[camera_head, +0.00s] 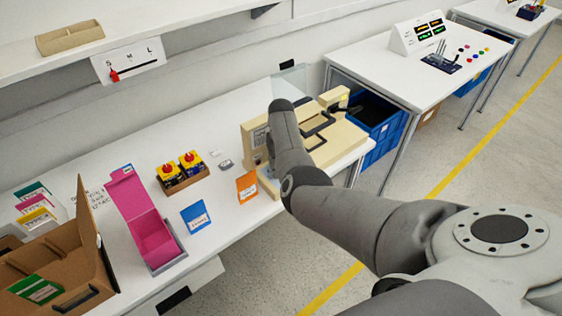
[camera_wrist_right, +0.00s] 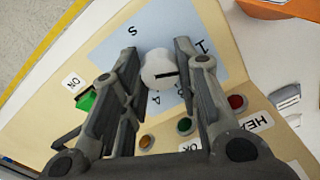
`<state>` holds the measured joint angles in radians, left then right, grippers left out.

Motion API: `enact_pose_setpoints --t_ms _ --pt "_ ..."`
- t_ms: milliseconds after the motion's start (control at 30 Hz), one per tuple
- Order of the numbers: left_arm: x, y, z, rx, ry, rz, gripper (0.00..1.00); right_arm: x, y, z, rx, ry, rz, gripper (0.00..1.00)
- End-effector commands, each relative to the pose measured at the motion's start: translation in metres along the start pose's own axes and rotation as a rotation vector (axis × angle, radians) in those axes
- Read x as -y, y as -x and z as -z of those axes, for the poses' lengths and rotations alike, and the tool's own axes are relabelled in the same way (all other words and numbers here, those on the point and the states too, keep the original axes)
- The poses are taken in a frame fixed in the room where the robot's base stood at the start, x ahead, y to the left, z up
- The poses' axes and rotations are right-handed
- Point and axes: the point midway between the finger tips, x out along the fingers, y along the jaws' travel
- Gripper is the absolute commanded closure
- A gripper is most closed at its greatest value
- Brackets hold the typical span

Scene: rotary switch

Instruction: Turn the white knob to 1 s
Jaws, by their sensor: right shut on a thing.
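The white knob (camera_wrist_right: 156,62) is in the right wrist view, with a short dark pointer line on its face toward the right. It sits on a pale blue dial plate (camera_wrist_right: 205,19) with marks around it, among them a "1" to the right and an "S" at the upper left. My right gripper (camera_wrist_right: 157,50) is shut on the knob, one finger on each side. In the head view my right arm hides the gripper and the knob at the front of the beige machine (camera_head: 345,143). My left gripper is not in view.
On the panel are a green switch (camera_wrist_right: 87,101) marked ON, a red button (camera_wrist_right: 236,101) and a green button (camera_wrist_right: 184,125). On the bench are an orange packet (camera_head: 247,187), a blue packet (camera_head: 196,216), a pink box (camera_head: 128,193) and a cardboard box (camera_head: 95,240).

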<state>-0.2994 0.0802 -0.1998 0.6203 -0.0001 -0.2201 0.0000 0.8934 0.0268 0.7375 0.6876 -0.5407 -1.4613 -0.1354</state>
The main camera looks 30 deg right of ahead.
Motion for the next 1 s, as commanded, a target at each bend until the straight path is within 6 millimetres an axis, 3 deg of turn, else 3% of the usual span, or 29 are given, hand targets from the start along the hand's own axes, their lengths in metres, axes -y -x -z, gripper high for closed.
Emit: enact_pose_setpoints --t_ms 400,1000 --pt "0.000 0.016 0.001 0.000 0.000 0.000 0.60 -0.001 0.002 0.001 -0.002 0.214 -0.002 0.94" --pt "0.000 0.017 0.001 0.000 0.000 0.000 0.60 0.000 0.001 0.001 -0.003 0.251 -0.001 0.94"
